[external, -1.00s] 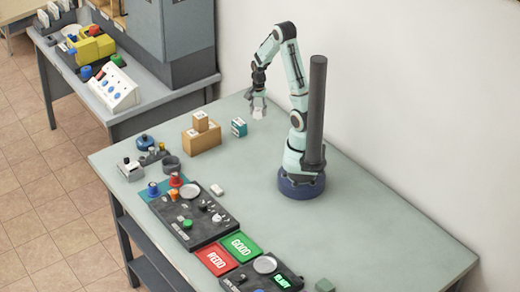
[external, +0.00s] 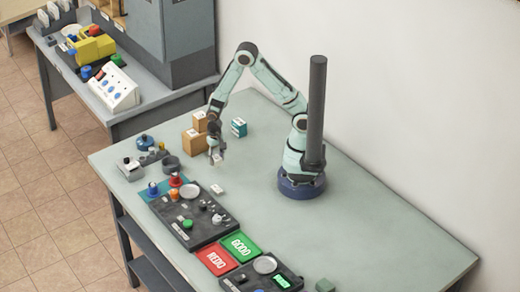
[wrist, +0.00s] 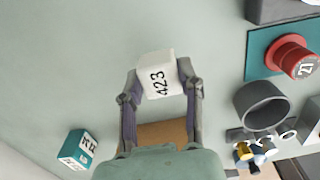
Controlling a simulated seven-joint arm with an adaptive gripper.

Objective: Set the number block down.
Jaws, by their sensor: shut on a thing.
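The number block is white with a black "423" on it. In the wrist view the number block (wrist: 157,72) sits between the two fingers of my gripper (wrist: 160,86), which is shut on its sides. In the external view my gripper (external: 216,155) points down, low over the pale green table (external: 330,225), just in front of the cardboard boxes. The number block (external: 217,160) shows small and white at the fingertips. I cannot tell whether it touches the table.
Cardboard boxes (external: 194,141) and a teal box (external: 239,127) stand behind my gripper. A grey cup (external: 171,164) and a red knob (external: 176,181) are to the left. A small white piece (external: 217,189) lies in front, beside a dark panel (external: 190,233). The table's middle is clear.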

